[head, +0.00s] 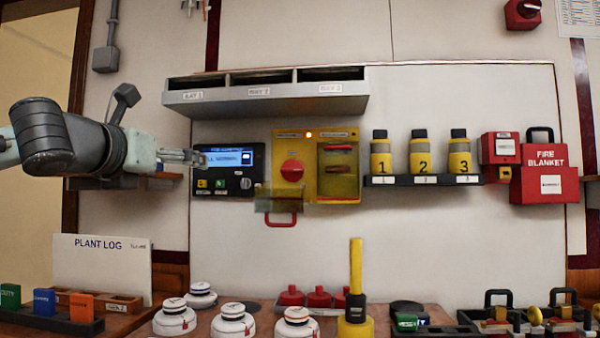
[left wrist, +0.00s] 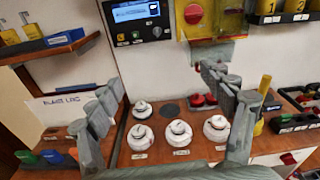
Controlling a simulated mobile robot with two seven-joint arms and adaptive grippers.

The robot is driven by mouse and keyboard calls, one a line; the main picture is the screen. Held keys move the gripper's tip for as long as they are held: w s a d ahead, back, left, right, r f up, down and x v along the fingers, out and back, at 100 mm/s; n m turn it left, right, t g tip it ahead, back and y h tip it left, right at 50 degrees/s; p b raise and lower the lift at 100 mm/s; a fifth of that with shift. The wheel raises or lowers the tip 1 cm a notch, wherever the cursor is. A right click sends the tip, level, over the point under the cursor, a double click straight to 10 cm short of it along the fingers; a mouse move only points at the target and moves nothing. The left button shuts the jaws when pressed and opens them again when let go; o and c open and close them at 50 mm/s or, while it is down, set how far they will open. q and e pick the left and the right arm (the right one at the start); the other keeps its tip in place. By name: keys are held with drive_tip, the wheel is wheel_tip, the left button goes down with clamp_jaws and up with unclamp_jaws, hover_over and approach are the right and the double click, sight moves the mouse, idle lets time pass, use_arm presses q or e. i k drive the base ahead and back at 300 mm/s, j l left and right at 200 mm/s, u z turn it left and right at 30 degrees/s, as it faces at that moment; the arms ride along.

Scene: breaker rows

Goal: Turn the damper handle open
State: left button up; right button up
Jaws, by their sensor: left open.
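A yellow panel (head: 338,185) on the wall carries a round red knob (head: 292,170) on its left half and red bars (head: 338,147) in a recess on its right half. A red U-shaped handle (head: 281,219) hangs below it behind a translucent flap. I cannot read which part is the damper handle. My left gripper (head: 196,157) is open and empty, in front of the wall by the blue-screen control box (head: 230,172), left of the yellow panel. The left wrist view shows its spread fingers (left wrist: 160,88) and the red knob (left wrist: 193,13). My right gripper is out of view.
A grey three-bay shelf (head: 266,94) juts out above the panel. Numbered yellow canisters (head: 420,157) and a red fire blanket box (head: 543,185) are on the right. White detectors (head: 232,320) and a tall yellow tool (head: 356,280) stand on the bench below.

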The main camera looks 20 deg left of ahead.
sight(291, 170)
drive_tip(key=i+l, duration=0.1)
drive_tip(key=i, duration=1.15)
